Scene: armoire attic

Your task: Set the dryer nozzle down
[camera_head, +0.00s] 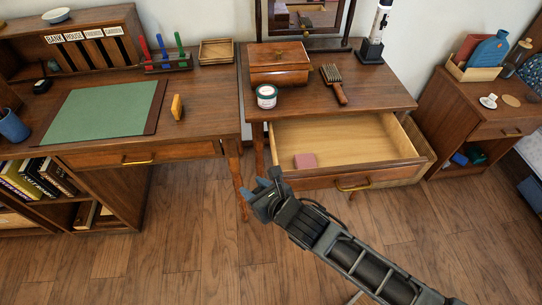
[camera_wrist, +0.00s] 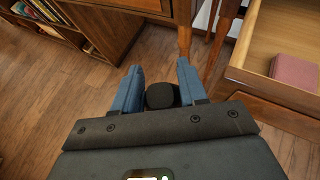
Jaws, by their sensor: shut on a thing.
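The dryer nozzle (camera_wrist: 162,95) shows in the wrist view as a small black rounded piece between the two blue fingers. My gripper (camera_head: 261,184) is shut on it. In the head view it hangs over the floor in front of the gap between the desk and the dressing table, left of the open drawer. The fingers also show in the wrist view (camera_wrist: 159,74), pointing toward the desk's leg. In the head view I cannot make out the nozzle apart from the fingers.
The open drawer (camera_head: 345,138) holds a pink block (camera_head: 305,161) and is mostly bare. The dressing table (camera_head: 390,98) carries a wooden box (camera_head: 279,66), a jar (camera_head: 266,97) and a brush (camera_head: 334,83). The desk (camera_head: 205,100) has free room at its right.

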